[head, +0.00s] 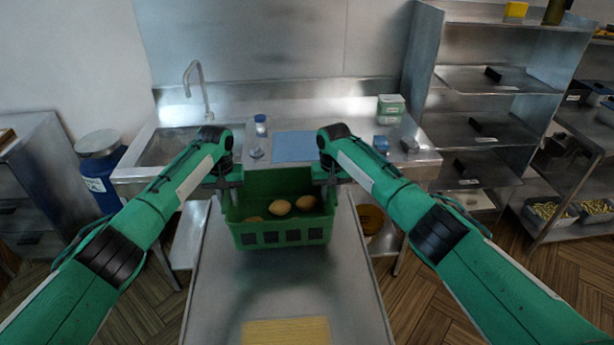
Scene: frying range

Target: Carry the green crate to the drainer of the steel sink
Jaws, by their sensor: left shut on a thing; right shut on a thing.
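The green crate (280,233) is in the middle of the head view, with several round, tan, potato-like things in it. My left gripper (228,196) is shut on the crate's left side. My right gripper (328,190) is shut on its right side. The crate looks level; I cannot tell whether it touches the steel surface below. The steel sink (170,148) stands behind it against the wall, with its basin and tap at the left. Its flat drainer (350,145) extends to the right of the basin, with a blue mat (294,146) on it.
On the drainer stand a small blue-capped jar (260,125), green-and-white boxes (391,104) and a small blue item (381,143). A steel surface (285,290) with a yellow board (286,331) lies in front. A blue bin (100,170) stands left, steel shelves (490,80) right.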

